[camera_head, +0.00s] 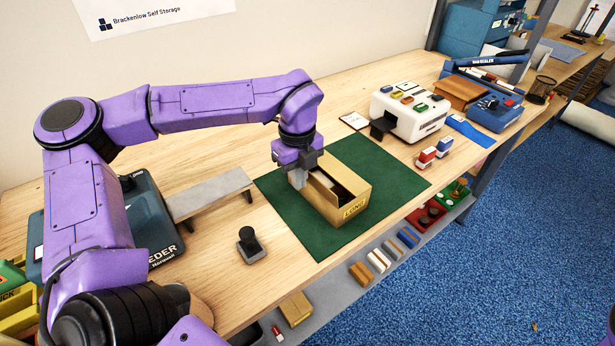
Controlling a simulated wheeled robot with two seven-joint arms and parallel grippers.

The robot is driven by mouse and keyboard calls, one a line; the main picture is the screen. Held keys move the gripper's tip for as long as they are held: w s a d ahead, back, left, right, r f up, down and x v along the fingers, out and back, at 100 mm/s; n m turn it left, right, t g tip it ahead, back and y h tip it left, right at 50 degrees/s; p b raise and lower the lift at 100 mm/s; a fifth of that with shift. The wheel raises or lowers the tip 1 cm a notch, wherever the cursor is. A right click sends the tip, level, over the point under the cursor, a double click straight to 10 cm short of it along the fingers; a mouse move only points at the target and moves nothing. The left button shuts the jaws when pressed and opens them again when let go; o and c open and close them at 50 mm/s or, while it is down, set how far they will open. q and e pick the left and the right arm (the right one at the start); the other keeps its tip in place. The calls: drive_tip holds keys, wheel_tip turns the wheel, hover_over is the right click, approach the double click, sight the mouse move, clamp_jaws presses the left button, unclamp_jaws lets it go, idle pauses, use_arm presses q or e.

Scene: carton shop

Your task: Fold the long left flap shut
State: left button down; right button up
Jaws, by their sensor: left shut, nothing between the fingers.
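My left gripper (298,180) points down at the carton's far-left corner, shut and empty. It hides that corner, and I cannot tell whether it touches the flap. My right gripper is not in view.
A grey conveyor-like stand (210,194) and a black-handled stamp (250,243) are left of the mat. A white machine (408,112) with coloured buttons stands behind right. Red and blue small blocks (427,157) sit near the table's front edge.

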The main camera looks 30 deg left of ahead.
use_arm(q)
drive_tip(key=shift+w+d, duration=0.2)
drive_tip(key=shift+w, duration=0.35)
drive_tip(key=shift+w+d, duration=0.15)
drive_tip(key=shift+w, duration=0.35)
drive_tip(key=shift+w+d, duration=0.25)
drive_tip(key=shift+w, duration=0.3)
drive_tip(key=shift+w+d, duration=0.2)
drive_tip(key=shift+w, duration=0.35)
drive_tip(key=shift+w+d+f+b, duration=0.15)
drive_tip(key=shift+w+f+b, duration=0.15)
drive_tip(key=shift+w+f, duration=0.15)
wheel_tip(320, 180, up, 7)
drive_tip(key=p, duration=0.5)
drive_tip(key=shift+r, duration=0.15)
